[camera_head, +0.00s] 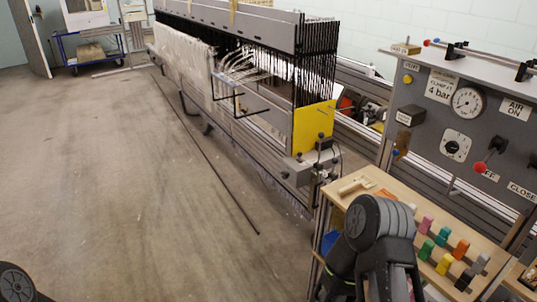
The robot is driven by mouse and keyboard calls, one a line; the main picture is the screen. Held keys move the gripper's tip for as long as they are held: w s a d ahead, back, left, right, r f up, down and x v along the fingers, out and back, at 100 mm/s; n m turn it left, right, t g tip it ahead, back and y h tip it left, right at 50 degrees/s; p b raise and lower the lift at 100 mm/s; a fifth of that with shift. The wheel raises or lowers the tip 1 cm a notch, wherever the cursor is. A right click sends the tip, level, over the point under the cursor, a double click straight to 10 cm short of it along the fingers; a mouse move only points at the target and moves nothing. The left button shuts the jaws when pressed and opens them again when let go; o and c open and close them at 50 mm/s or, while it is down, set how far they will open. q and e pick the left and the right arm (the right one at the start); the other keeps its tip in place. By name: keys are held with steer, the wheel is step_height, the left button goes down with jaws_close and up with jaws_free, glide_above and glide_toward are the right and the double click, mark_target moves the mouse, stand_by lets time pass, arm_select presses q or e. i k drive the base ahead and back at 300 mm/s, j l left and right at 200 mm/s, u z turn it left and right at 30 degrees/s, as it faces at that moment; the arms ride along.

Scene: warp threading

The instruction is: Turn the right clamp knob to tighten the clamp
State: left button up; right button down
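No knob is marked as the right clamp knob, and I cannot tell for sure which one it is. A grey control panel (425,125) stands at the right. A rod on its top runs through two black clamp-like blocks, a left one (455,48) and a right one (524,71). The panel face carries a round dark knob on a white plate (452,146) and a red-ended lever (481,167). A black part (533,160) is cut off by the right edge above a CLOSE label. My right arm shows at the bottom, its gripper out of frame. Only a piece of my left arm shows bottom left.
A pressure gauge (467,102) is on the panel. A wooden bench (395,185) with several coloured pegs stands below it, beside my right arm. A long loom with a yellow end plate (313,125) fills the middle. The concrete floor (110,190) at left is mostly clear.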

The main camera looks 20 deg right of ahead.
mark_target(284, 175)
steer(key=i+z, duration=0.1)
steer(key=z, duration=0.3)
steer(key=i+j+z, duration=0.1)
steer(key=z, duration=0.3)
steer(key=i+j+z, duration=0.1)
steer(key=z, duration=0.25)
steer(key=i+j+z, duration=0.1)
steer(key=i+j, duration=0.15)
steer(key=i+j+z, duration=0.15)
steer(key=j, duration=0.3)
steer(key=i+j+z, duration=0.1)
steer(key=i+j, duration=0.2)
steer(key=i+j+z, duration=0.1)
steer(key=j, duration=0.35)
steer(key=i+j+z, duration=0.15)
steer(key=i+j, duration=0.15)
steer(key=j, duration=0.1)
